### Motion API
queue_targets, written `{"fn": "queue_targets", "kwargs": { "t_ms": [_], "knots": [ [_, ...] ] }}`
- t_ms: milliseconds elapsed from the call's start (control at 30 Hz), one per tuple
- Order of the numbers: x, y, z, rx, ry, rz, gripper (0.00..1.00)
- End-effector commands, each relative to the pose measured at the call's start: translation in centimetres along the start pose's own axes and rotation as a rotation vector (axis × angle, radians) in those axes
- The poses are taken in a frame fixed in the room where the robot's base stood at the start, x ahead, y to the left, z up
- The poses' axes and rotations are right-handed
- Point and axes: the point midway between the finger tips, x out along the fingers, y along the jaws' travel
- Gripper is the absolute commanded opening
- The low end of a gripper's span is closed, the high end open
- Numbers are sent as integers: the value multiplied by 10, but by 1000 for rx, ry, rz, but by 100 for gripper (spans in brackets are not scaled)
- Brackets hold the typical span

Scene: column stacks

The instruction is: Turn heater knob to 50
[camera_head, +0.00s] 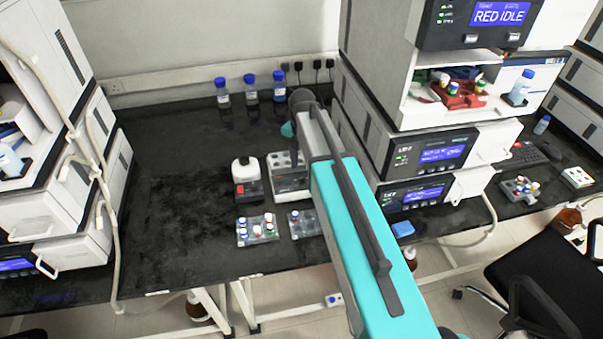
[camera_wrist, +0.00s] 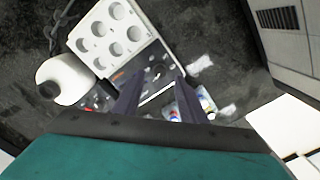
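The heater (camera_head: 289,163) is a block with a white top with several round holes, on the black bench left of my arm. In the wrist view the heater (camera_wrist: 110,36) lies at upper left, with its dark front panel (camera_wrist: 141,68) toward my gripper. A small dark round shape on that panel, perhaps the knob (camera_wrist: 157,73), shows near my fingertips. Its setting is too small to read. My gripper (camera_wrist: 163,76) is open, with two dark fingers apart over the panel's edge. I cannot tell whether they touch it. In the head view my arm hides the gripper.
A white-topped device (camera_head: 246,178) stands just left of the heater. A vial rack (camera_head: 257,230) and another rack (camera_head: 304,223) sit in front. Blue-capped bottles (camera_head: 251,88) stand at the back. Instrument stacks (camera_head: 415,150) rise at right. The left bench is clear.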

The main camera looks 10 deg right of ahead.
Motion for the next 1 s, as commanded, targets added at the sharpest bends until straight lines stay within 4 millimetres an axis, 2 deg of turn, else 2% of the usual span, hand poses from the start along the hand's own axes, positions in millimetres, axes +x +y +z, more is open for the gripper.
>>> {"fn": "queue_targets", "kwargs": {
  "t_ms": [500,933,1000],
  "knots": [
    [44,0,-1,-1,1,-1,38],
    [49,1,-1,-2,0,0,38],
    [49,1,-1,-2,0,0,28]
  ]
}}
